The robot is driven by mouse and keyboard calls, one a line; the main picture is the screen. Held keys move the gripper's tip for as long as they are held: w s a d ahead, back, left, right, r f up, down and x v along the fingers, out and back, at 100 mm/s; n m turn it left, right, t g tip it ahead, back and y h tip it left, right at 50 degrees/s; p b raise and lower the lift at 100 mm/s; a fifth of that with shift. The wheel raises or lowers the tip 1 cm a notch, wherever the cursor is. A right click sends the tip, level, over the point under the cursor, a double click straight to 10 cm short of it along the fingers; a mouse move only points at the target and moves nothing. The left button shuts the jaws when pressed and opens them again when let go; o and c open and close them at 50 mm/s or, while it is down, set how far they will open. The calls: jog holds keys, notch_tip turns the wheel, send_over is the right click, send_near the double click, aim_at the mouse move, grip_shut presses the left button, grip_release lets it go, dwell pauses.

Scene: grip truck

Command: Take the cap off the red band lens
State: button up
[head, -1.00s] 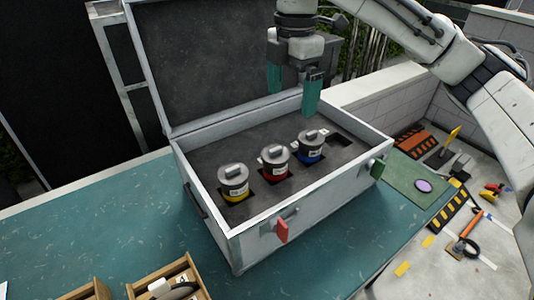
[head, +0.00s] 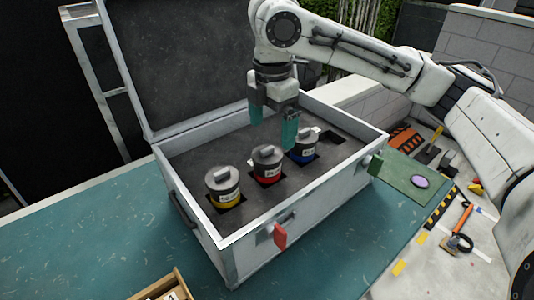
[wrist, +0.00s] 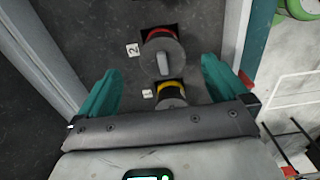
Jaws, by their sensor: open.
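The red band lens (head: 267,164) stands upright in the middle slot of the open case (head: 228,240). Its grey cap (head: 266,151) with a raised grip bar is on top. The yellow band lens (head: 223,187) is to its left and the blue band lens (head: 303,147) to its right, both capped. My gripper (head: 272,128) is open and empty above the red and blue lenses. In the wrist view, the red band lens (wrist: 162,52) and yellow band lens (wrist: 171,95) show beyond and between the teal fingers (wrist: 160,88). The blue lens is outside the wrist view.
The case lid (head: 175,65) stands open behind. A green pad with a purple disc (head: 420,182) lies right of the case. A wooden box (head: 165,287) stands at the front. The teal table (head: 110,225) is clear at the left.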

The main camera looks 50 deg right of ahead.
aim_at(271, 147)
notch_tip(271, 147, down, 4)
jog(key=shift+a+f, duration=0.1)
jog(key=shift+f, duration=0.15)
jog(key=c, duration=1.1)
